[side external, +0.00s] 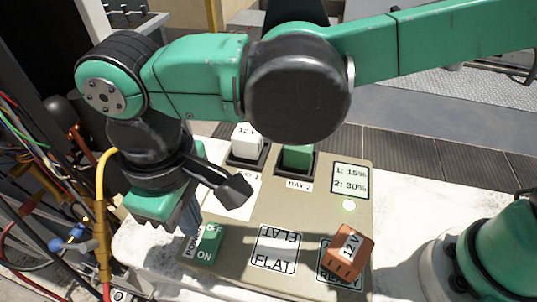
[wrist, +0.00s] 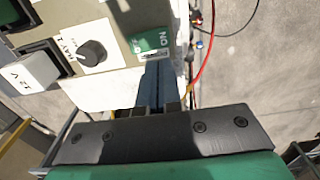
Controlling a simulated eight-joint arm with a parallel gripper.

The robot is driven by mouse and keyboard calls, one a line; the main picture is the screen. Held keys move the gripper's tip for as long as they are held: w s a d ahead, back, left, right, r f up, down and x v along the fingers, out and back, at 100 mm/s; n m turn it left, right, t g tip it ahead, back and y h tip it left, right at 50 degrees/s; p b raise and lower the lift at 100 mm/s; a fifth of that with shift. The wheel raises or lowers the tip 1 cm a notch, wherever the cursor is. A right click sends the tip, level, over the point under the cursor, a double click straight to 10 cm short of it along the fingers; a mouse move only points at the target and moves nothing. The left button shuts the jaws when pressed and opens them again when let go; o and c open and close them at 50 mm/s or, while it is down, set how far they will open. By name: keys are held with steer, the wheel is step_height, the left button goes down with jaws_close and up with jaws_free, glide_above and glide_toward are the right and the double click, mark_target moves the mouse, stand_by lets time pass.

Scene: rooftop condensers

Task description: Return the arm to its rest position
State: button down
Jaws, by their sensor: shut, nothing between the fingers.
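My gripper (side external: 190,226) is at the left of the beige panel (side external: 225,277), pointing down close to the green power switch (side external: 209,243) marked ON and OFF. In the wrist view its two blue-grey fingers (wrist: 160,72) are together with nothing between them. The fingertips are beside the green switch (wrist: 150,41); whether they touch it I cannot tell. My green and black arm stretches across the top of the side view, bent down at the left.
A white 12 V block (side external: 246,138) sits in bay 1 and a green block (side external: 298,157) in bay 2. An orange 12 V block (side external: 347,252) covers part of the READY square. The FLAT square (side external: 275,247) is empty. Cables (side external: 103,220) hang at the left.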

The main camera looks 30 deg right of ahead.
steer(key=w+d+r+m+t, duration=0.1)
steer(key=d+m+t, duration=0.2)
steer(key=d, duration=1.2)
steer(key=w+d+m+t, duration=0.2)
steer(key=d+m+t, duration=0.2)
steer(key=d, duration=1.1)
steer(key=shift+w+d+r+m, duration=0.15)
steer(key=shift+d+r+m, duration=0.2)
steer(key=shift+m, duration=0.65)
